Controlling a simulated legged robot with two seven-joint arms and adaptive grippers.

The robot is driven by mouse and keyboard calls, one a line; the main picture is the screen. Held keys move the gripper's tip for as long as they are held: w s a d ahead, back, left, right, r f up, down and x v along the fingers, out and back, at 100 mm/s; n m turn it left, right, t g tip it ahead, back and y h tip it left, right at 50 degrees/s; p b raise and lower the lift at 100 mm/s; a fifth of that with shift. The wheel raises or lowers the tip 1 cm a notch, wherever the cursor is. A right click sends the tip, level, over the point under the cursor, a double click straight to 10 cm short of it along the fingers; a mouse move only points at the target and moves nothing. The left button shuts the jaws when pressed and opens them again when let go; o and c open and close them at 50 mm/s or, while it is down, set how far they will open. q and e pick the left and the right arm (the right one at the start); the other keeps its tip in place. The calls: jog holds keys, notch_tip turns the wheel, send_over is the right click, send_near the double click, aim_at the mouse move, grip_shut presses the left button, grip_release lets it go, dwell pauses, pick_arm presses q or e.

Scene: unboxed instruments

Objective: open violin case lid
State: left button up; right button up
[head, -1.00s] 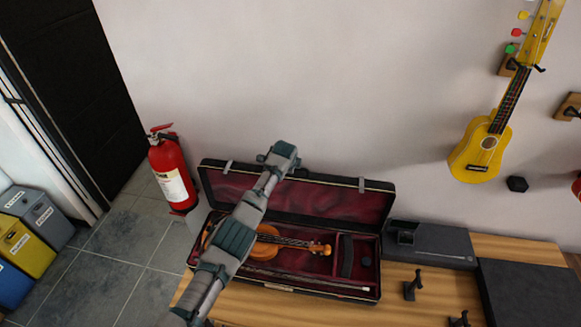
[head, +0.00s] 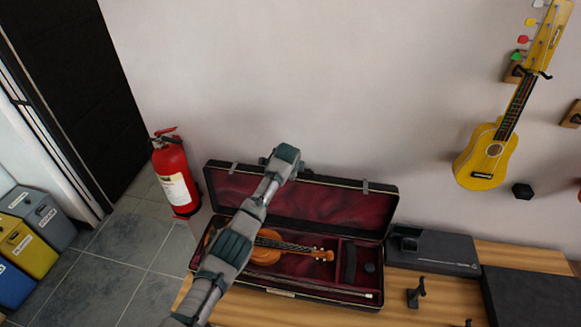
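The violin case (head: 390,225) stands on the wooden table with its lid (head: 340,203) raised and leaning back near the wall. Its dark red lining shows. A violin (head: 268,248) and a bow (head: 310,283) lie inside. My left arm crosses in front of the case from the lower left, hiding part of the violin and lid. The arm's far end, with my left gripper (head: 284,160), is over the lid's upper edge. Its fingers are not clearly seen, and I cannot tell whether it touches the lid. My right gripper is out of view.
A dark grey box (head: 440,251) sits right of the case, beside a black flat case (head: 535,298). A small black stand (head: 416,292) is in front. A yellow ukulele (head: 487,157) hangs on the wall. A red fire extinguisher (head: 174,175) and bins (head: 35,220) stand left.

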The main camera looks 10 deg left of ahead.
pick_arm(q)
jog(key=v, duration=0.9)
jog(key=shift+s+r, duration=0.2)
jog(key=shift+r, duration=0.05)
